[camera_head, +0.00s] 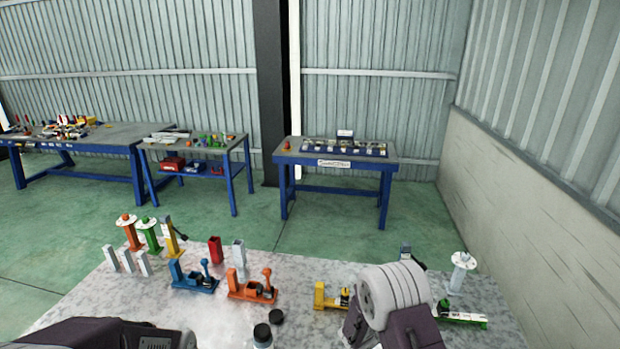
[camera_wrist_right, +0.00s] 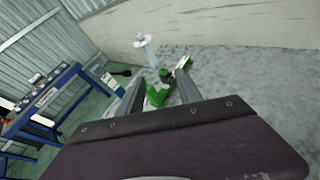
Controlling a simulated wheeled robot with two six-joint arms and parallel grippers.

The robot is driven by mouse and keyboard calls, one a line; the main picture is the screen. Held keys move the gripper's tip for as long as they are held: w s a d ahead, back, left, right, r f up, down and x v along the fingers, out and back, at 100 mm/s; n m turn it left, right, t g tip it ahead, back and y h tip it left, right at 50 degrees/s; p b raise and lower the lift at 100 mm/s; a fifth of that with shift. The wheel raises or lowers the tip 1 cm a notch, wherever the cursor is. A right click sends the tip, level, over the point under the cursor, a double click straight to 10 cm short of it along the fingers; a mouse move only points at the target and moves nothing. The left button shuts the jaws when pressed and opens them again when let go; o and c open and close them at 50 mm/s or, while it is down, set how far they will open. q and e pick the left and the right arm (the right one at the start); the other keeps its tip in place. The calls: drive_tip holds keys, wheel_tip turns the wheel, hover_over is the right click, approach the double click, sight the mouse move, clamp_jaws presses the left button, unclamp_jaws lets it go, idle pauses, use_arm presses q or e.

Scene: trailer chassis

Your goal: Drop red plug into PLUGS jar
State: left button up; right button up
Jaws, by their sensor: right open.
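I cannot make out a red plug in either view. A small jar with a dark top (camera_head: 262,335) stands at the front edge of the head view, partly cut off; its label cannot be read. A round black cap (camera_head: 276,317) lies just behind it. A green holder (camera_wrist_right: 158,93) is seen beyond the fingers. In the head view my right arm covers part of the table's right side. My left arm shows at the lower left, its fingers out of frame.
The grey speckled table (camera_head: 225,325) carries blue (camera_head: 193,279), orange (camera_head: 252,287) and yellow (camera_head: 331,297) fixtures, a red square tube (camera_head: 215,250) and a white-topped stand (camera_head: 462,270). Coloured stands are at the back left. Blue-framed benches (camera_head: 338,150) stand behind.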

drive_tip(key=s+d+f+m+g+y+b, duration=0.1)
drive_tip(key=s+f+m+g+y+b, duration=0.15)
drive_tip(key=s+m+g+b, duration=0.75)
use_arm(q)
wheel_tip(320, 180, down, 9)
drive_tip(key=p, duration=0.3)
use_arm(e)
drive_tip(key=s+a+f+m+t+y, duration=0.2)
drive_tip(key=s+a+m+y, duration=0.3)
drive_tip(key=a, duration=0.3)
drive_tip(key=s+a+f+m+t+y, duration=0.2)
drive_tip(key=s+a+m+y, duration=0.3)
drive_tip(key=s+a+m, duration=0.2)
drive_tip(key=shift+a+f, duration=0.25)
drive_tip(key=shift+a, duration=0.3)
use_arm(q)
drive_tip(key=shift+s, duration=0.1)
